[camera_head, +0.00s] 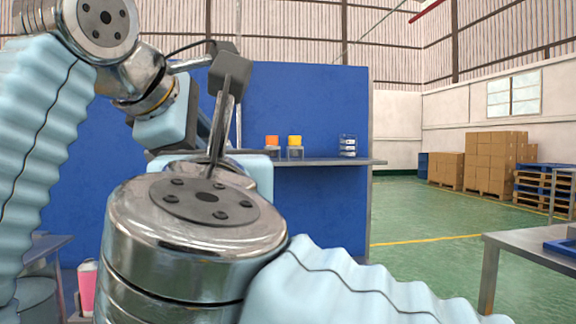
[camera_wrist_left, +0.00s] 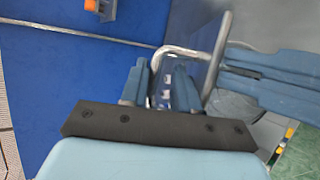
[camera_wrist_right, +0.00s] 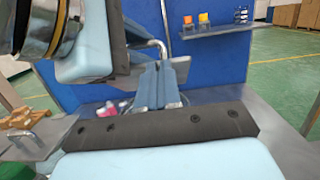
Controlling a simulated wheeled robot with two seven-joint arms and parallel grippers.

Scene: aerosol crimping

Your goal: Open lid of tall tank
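A bent metal rod handle (camera_wrist_left: 190,55) stands just beyond my left fingertips in the left wrist view, and a similar bent rod shows in the right wrist view (camera_wrist_right: 148,44). I cannot tell a lid or tank body clearly; my arms hide much of the middle of the head view. My left gripper (camera_wrist_left: 160,70) has a gap between its blue fingers, with nothing clearly held. My right gripper (camera_wrist_right: 159,68) has its fingers close together near the rod; whether they grip it is unclear. The two grippers are close to each other.
Behind is a blue panel (camera_head: 310,100) with a shelf (camera_head: 340,161) bearing orange and yellow items. A table (camera_head: 525,245) is at the right, with pallets of boxes (camera_head: 480,160) far off. Green floor between is clear.

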